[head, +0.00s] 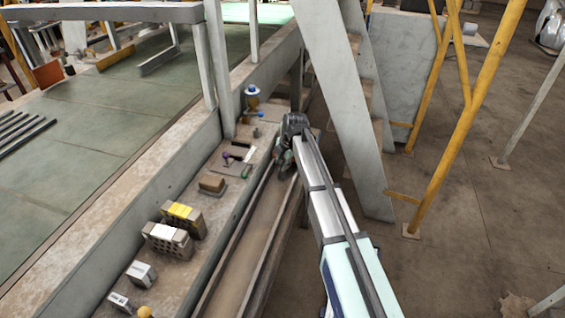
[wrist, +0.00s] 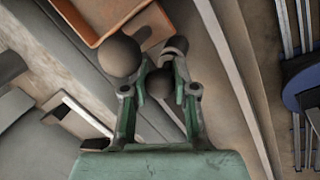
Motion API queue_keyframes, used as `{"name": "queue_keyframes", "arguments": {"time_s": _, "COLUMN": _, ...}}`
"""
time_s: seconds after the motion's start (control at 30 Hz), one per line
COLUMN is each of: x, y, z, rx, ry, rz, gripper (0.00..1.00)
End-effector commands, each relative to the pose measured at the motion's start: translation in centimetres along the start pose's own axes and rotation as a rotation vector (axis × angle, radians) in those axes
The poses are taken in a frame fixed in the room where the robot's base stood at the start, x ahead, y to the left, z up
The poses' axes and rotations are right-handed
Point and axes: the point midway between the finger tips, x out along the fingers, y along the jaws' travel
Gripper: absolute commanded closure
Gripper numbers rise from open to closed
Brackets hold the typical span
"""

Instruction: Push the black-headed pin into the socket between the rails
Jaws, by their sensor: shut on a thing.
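In the wrist view my gripper (wrist: 160,90) has its green fingers closed around a dark round head (wrist: 158,85), which looks like the black-headed pin. The pin cannot be made out there. I cannot make out the socket in either view.
An orange-rimmed tray (wrist: 94,38) lies ahead in the wrist view, with a blue round part (wrist: 300,85) at right. On the ledge left of the rails stand a yellow-marked hollow brick (head: 183,216), another brick (head: 166,241) and a brown block (head: 211,184). The near channel (head: 245,260) is clear.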

Motion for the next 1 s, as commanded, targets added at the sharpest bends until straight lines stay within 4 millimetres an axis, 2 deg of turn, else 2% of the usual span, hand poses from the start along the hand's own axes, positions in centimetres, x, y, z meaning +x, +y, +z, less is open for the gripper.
{"name": "queue_keyframes", "arguments": {"time_s": 0.47, "x": 0.31, "y": -0.09, "z": 0.00, "rx": 0.000, "ry": 0.000, "rz": 0.000, "gripper": 1.00}}
{"name": "queue_keyframes", "arguments": {"time_s": 0.5, "x": 0.31, "y": -0.08, "z": 0.00, "rx": 0.000, "ry": 0.000, "rz": 0.000, "gripper": 0.66}}
{"name": "queue_keyframes", "arguments": {"time_s": 0.57, "x": 0.31, "y": -0.09, "z": 0.00, "rx": 0.000, "ry": 0.000, "rz": 0.000, "gripper": 0.44}}
{"name": "queue_keyframes", "arguments": {"time_s": 1.0, "x": -0.28, "y": -0.11, "z": 0.00, "rx": 0.000, "ry": 0.000, "rz": 0.001, "gripper": 0.43}}
